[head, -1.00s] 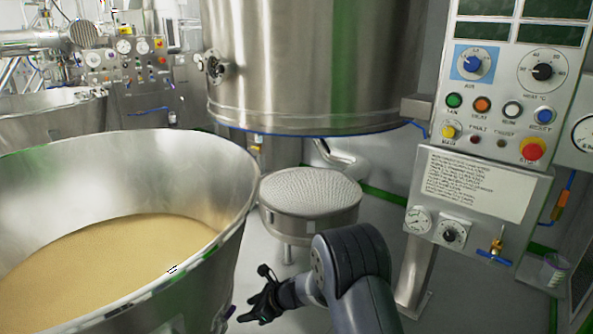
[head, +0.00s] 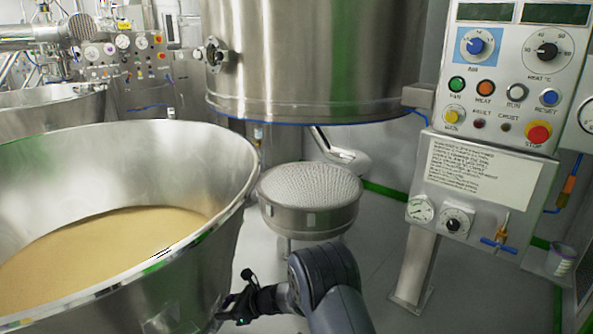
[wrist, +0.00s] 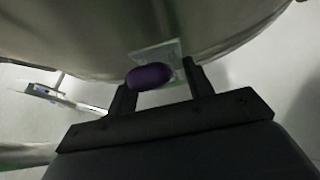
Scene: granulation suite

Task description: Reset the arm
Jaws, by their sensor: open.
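My gripper (head: 226,308) is low in the head view, beside the outer wall of a large steel bowl (head: 225,262) that holds tan powder (head: 105,240). In the wrist view my gripper (wrist: 160,84) is open, with its two dark fingers apart. A rounded purple thing (wrist: 148,77) shows between the fingertips, in front of a pale plate (wrist: 160,52) on a curved metal surface. I cannot tell whether the fingers touch it. My arm reaches in from the bottom of the head view.
A round mesh-topped steel drum (head: 310,215) stands behind my arm. A big steel vessel (head: 315,60) hangs above it. A control panel (head: 510,80) with dials and buttons stands at right on a post (head: 413,265). Grey floor (head: 385,230) is open between drum and post.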

